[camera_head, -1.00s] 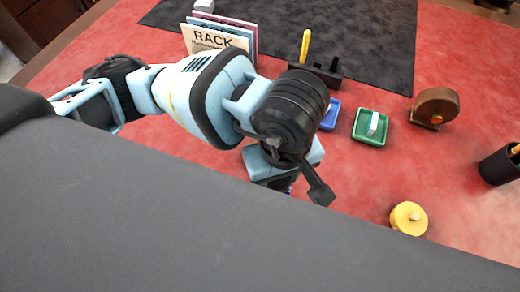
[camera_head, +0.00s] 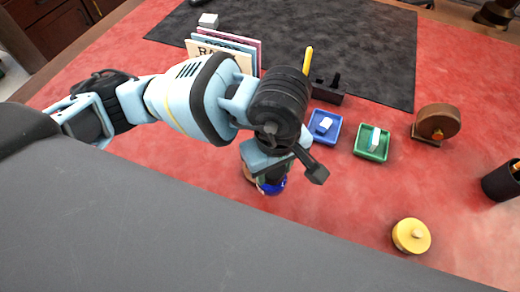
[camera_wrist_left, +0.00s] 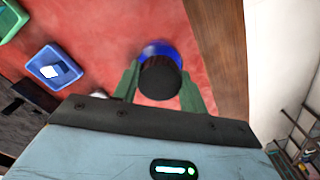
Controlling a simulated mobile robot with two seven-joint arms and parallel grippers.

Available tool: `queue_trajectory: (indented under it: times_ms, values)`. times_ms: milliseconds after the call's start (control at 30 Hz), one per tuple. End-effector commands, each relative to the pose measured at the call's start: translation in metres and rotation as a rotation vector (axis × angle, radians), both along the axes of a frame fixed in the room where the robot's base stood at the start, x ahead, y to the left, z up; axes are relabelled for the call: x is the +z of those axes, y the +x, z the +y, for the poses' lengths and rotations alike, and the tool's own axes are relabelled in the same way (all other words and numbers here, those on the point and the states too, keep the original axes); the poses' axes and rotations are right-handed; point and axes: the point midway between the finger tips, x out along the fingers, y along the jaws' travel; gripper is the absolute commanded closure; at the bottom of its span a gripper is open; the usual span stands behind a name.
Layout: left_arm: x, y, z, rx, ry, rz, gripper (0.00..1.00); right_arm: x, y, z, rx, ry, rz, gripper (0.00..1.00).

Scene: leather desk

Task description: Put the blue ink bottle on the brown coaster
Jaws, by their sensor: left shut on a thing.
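The blue ink bottle (camera_head: 272,187) shows partly under my left gripper (camera_head: 268,176) in the head view. In the left wrist view, its dark round cap (camera_wrist_left: 160,78) and blue body sit between the two green fingers of my left gripper (camera_wrist_left: 158,70), which is shut on it. Whether the bottle touches the desk cannot be told. A small tan patch shows beside the bottle in the head view, but I cannot tell whether it is the brown coaster. No coaster is clearly seen in either view. My right gripper is not in view.
A blue tray (camera_head: 336,130) and green tray (camera_head: 360,150) lie right of my arm. Behind are a black holder (camera_head: 327,92) and a book rack (camera_head: 245,62). A round brown dispenser (camera_head: 437,123), yellow round thing (camera_head: 411,236) and black cup (camera_head: 501,182) stand right. Red desk between is clear.

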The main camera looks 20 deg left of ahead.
Motion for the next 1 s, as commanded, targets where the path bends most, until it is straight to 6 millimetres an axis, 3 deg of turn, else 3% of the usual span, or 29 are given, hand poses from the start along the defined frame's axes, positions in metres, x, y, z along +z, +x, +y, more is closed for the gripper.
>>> queue_trajectory:
  times_ms: [100, 300, 700, 900, 1000]
  values:
    - [-0.001, 0.02, 0.018, 0.007, 0.002, -0.003, 1.0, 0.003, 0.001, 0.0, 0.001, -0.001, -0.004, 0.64]
    - [-0.004, 0.039, 0.034, 0.002, 0.0, -0.001, 1.0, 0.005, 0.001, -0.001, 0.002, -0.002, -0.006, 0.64]
    - [-0.005, 0.052, 0.047, 0.004, -0.001, -0.002, 1.0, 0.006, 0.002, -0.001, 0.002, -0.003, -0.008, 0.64]
    - [-0.036, 0.05, 0.045, 0.001, -0.001, 0.002, 1.0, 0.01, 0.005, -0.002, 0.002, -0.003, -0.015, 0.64]
    - [-0.041, 0.051, 0.045, 0.0, -0.001, 0.0, 1.0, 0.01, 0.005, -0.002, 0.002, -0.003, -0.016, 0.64]
